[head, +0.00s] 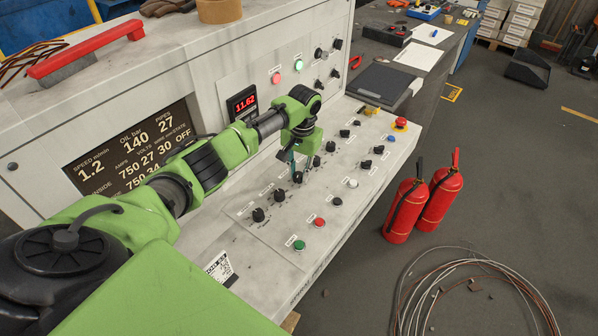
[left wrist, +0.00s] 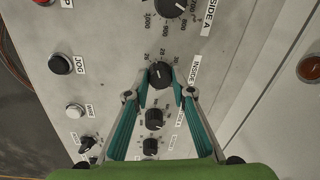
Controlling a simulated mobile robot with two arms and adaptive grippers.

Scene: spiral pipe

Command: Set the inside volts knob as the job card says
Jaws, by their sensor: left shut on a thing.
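My left gripper (head: 295,168) reaches down onto the sloping control panel (head: 245,235). In the left wrist view the teal fingers of my left gripper (left wrist: 161,83) are closed around a black round knob (left wrist: 161,73). The label beside this knob reads INSIDE, and its dial numbers are partly hidden by the fingers. The knob's exact pointer setting is hard to read. The display screen (head: 128,150) shows an inside row with 750 amps, 27 volts, 30 wire and OFF. I cannot identify the job card or read its value. My right gripper is not in view.
Other black knobs (head: 258,214), a green button (head: 299,245) and a red button (head: 319,222) sit close by. A red emergency button (head: 400,123) is at the panel's far end. Red fire extinguishers (head: 405,207) and a wire coil (head: 470,290) are on the floor.

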